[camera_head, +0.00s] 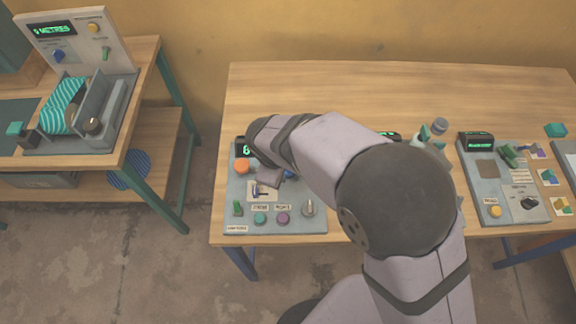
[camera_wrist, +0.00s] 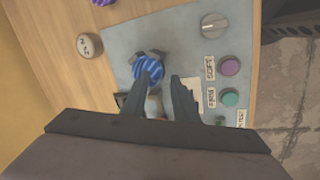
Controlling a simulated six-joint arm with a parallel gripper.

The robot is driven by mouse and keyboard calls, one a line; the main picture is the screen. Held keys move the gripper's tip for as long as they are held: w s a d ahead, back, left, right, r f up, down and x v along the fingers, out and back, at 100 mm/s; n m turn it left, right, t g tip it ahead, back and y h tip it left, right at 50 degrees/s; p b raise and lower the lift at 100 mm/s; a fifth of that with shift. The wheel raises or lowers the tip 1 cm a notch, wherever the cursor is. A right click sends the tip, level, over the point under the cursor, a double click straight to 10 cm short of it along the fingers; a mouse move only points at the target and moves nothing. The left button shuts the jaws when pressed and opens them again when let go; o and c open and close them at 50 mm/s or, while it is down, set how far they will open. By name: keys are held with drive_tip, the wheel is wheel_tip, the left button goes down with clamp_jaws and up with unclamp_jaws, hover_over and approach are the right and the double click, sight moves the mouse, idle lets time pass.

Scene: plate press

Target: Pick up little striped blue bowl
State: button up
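A little striped blue bowl (camera_wrist: 149,70) sits on the grey control panel in the wrist view, with small dark grey pieces around its far edge. In the head view only a bit of blue (camera_head: 290,174) shows beside my arm, probably the same bowl. My gripper (camera_wrist: 160,79) is open above the panel. Its left fingertip overlaps the bowl in the wrist view and its right fingertip is to the bowl's right; I cannot tell whether they touch it. In the head view my arm hides much of the gripper. A larger blue striped round piece (camera_head: 128,169) is on the left bench's lower shelf.
The grey panel (camera_head: 236,190) carries an orange knob (camera_head: 242,166), a green button (camera_head: 260,218), a purple button (camera_head: 283,218) and a grey dial (camera_head: 308,208). A second panel (camera_head: 497,178) stands right. The wooden table (camera_head: 330,82) is clear behind.

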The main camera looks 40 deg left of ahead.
drive_tip(key=shift+p+x, duration=0.75)
drive_tip(key=shift+x, duration=1.4)
drive_tip(key=shift+s+a, duration=0.1)
drive_tip(key=shift+a, duration=0.05)
clamp_jaws()
